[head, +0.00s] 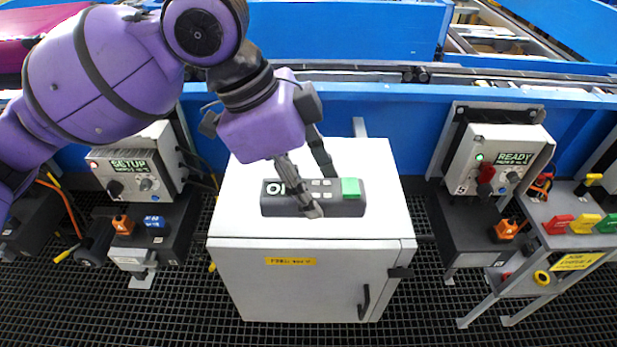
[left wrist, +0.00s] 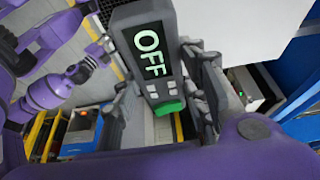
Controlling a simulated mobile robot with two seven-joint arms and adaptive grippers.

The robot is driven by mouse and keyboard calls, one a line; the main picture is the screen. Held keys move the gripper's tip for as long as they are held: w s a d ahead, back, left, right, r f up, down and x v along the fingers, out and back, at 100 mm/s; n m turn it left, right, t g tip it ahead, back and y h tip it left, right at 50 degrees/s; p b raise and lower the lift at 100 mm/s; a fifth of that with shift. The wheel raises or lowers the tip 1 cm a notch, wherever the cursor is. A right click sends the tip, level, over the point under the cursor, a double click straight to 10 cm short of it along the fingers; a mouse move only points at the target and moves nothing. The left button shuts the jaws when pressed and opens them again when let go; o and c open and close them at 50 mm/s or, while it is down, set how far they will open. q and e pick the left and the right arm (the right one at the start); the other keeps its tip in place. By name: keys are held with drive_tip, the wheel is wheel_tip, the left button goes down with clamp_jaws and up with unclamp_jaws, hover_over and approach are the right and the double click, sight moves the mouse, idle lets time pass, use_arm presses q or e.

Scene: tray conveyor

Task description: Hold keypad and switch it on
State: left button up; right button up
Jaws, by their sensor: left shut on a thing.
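The keypad (head: 335,206) is a dark grey bar with a display, small pale buttons and a green button at its right end, over the white cabinet top. A finger hides part of its display in the head view. In the left wrist view the keypad (left wrist: 172,45) shows OFF in pale green letters. My left gripper (head: 320,192) is shut on the keypad, with one finger on each long side. I cannot tell whether the keypad touches the cabinet. My right gripper (left wrist: 82,70) seems to show small in the left wrist view; its fingers are unclear.
The white cabinet (head: 300,285) has a dark door handle. Control boxes stand on both sides, reading SETUP (head: 130,165) and READY (head: 512,158). A grey cart (head: 570,225) with coloured items is at the right. A blue conveyor wall (head: 400,125) runs behind.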

use_arm(q)
drive_tip(key=shift+d+f, duration=0.1)
drive_tip(key=shift+n, duration=0.3)
drive_tip(key=w+f, duration=0.3)
drive_tip(key=w, duration=0.1)
drive_tip(key=w+f, duration=0.3)
drive_tip(key=w, duration=0.2)
drive_tip(key=w+f, duration=0.4)
drive_tip(key=w, duration=0.1)
drive_tip(key=shift+w, duration=0.1)
drive_tip(key=shift+a, duration=0.2)
drive_tip(key=shift+f, duration=1)
drive_tip(key=shift+f, duration=0.1)
drive_tip(key=shift+f, duration=0.25)
drive_tip(key=o, duration=1.2)
drive_tip(key=shift+f, duration=0.1)
